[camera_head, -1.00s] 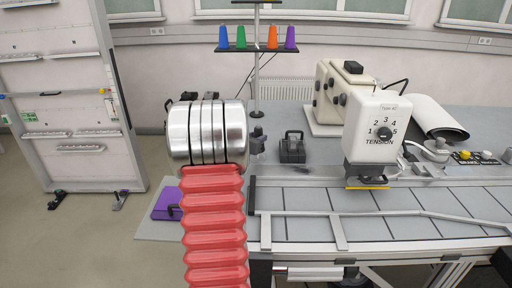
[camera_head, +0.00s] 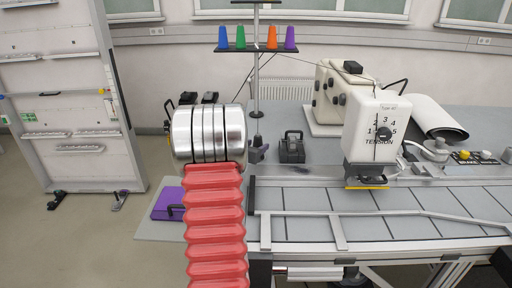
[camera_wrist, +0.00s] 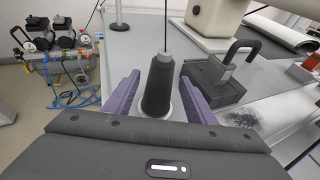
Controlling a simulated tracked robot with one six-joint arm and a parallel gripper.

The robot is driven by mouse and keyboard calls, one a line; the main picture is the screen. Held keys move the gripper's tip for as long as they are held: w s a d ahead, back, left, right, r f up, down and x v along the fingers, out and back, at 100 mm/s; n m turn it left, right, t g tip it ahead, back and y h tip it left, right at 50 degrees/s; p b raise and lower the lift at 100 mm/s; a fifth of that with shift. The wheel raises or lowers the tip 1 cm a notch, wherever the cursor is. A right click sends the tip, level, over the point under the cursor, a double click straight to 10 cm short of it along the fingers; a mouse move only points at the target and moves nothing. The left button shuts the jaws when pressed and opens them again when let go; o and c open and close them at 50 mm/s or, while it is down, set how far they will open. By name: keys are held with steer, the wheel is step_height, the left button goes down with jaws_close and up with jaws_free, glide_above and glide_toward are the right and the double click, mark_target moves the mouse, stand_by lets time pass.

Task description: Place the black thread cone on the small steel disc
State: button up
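The black thread cone (camera_wrist: 157,88) stands upright in the wrist view, with a grey tip. My gripper (camera_wrist: 160,70) has its two purple fingers on either side of the cone. Narrow gaps show between the fingers and the cone, so it looks open around it. A pale round rim (camera_wrist: 174,109) shows at the foot of the cone; it may be the small steel disc, mostly hidden by the cone. In the head view my arm hides most of the gripper.
A dark block with a handle (camera_wrist: 220,78) stands close to the right finger; it also shows in the head view (camera_head: 292,149). A thread stand (camera_head: 257,48) with coloured cones rises behind. The cream tension machine (camera_head: 376,125) stands to the right on the grey table.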

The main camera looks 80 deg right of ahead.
stand_by(0.3)
steer(key=shift+v, duration=6)
steer(key=w+a+r+m+t+y, duration=0.1)
steer(key=w+a+r+m, duration=0.15)
steer(key=a, duration=0.55)
steer(key=w+a+r+m+t+y, duration=0.1)
steer(key=w+a+m, duration=0.3)
steer(key=a, duration=0.5)
steer(key=w+a+r+m+y, duration=0.2)
steer(key=w+a+m, duration=0.2)
steer(key=a, duration=0.4)
steer(key=a+m+t+y, duration=0.1)
steer(key=a+t+y, duration=0.1)
steer(key=a, duration=1.1)
steer(key=a+m+t+y, duration=0.2)
steer(key=a+y, duration=0.3)
steer(key=a, duration=0.8)
steer(key=a+f+m+t+y, duration=0.1)
steer(key=a+m+t+y, duration=0.1)
steer(key=a, duration=1)
steer(key=shift+w+a+m+y, duration=0.25)
steer(key=shift+a+y, duration=0.15)
steer(key=shift+y, duration=0.3)
